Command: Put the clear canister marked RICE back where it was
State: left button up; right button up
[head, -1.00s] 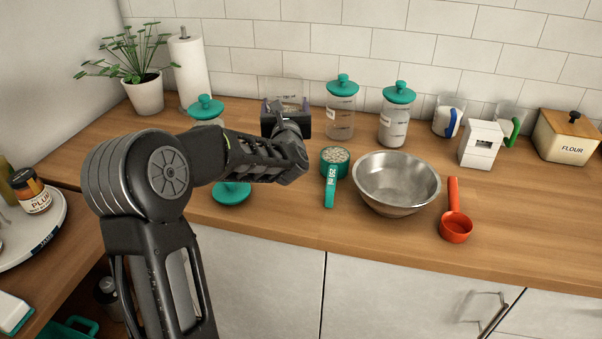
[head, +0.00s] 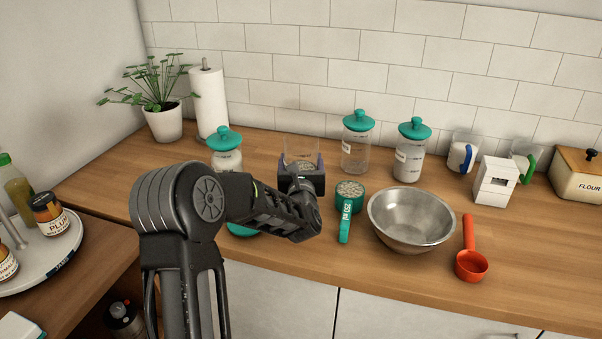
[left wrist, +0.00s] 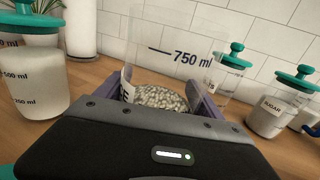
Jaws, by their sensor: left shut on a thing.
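My left gripper (head: 302,180) is shut around a clear, lidless canister (head: 302,150) on the counter, in line with the other canisters. In the left wrist view the canister (left wrist: 170,62) stands between the purple-edged fingers, with pale speckled grains low inside and a 750 ml mark. Only the edge of its label shows, so its full name cannot be read. Whether its base touches the counter is hidden. A teal lid (head: 242,231) lies on the counter in front, partly hidden by my arm. My right gripper is not in view.
A teal-lidded canister (head: 226,160) stands left of the held one; two more, one clear (head: 356,152) and one marked SUGAR (left wrist: 268,115), stand right. A grain-filled teal scoop (head: 349,193), a steel bowl (head: 411,218) and a red scoop (head: 471,264) lie to the right.

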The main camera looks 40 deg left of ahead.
pick_arm(q)
jog(key=shift+r, duration=0.1)
notch_tip(320, 180, down, 4)
jog(key=shift+r+p, duration=0.25)
jog(key=shift+p, duration=0.15)
jog(key=shift+f, duration=0.15)
jog(key=shift+f, duration=0.1)
jog(key=o, duration=2.1)
jog(key=shift+c, duration=0.2)
